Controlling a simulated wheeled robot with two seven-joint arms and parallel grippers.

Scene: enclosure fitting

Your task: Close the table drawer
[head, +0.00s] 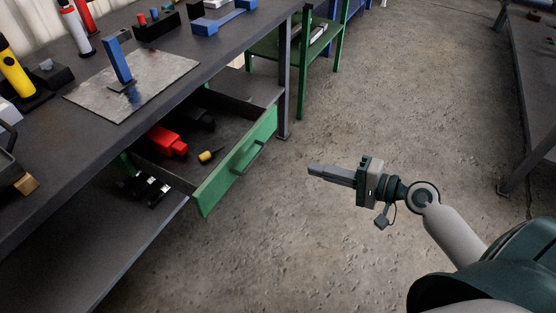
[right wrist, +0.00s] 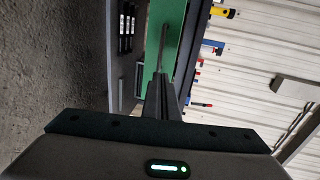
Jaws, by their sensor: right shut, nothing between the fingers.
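The table drawer (head: 237,160) has a green front with a bar handle (head: 247,157) and stands pulled out from under the dark workbench (head: 215,55) in the head view. A red tool (head: 166,141), a small yellow-and-black item (head: 210,155) and a dark object lie inside it. My right gripper (head: 312,169) is shut and empty, apart from the drawer front and to its right. In the right wrist view the gripper fingers (right wrist: 161,85) point toward the green drawer front (right wrist: 172,30) and handle (right wrist: 165,45). My left gripper is not in view.
On the workbench are a metal plate (head: 150,80) with a blue upright piece (head: 117,62), a yellow flashlight (head: 14,72) and a black bin (head: 155,25). A table leg (head: 284,95) stands behind the drawer. The concrete floor (head: 400,110) right of the drawer is clear.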

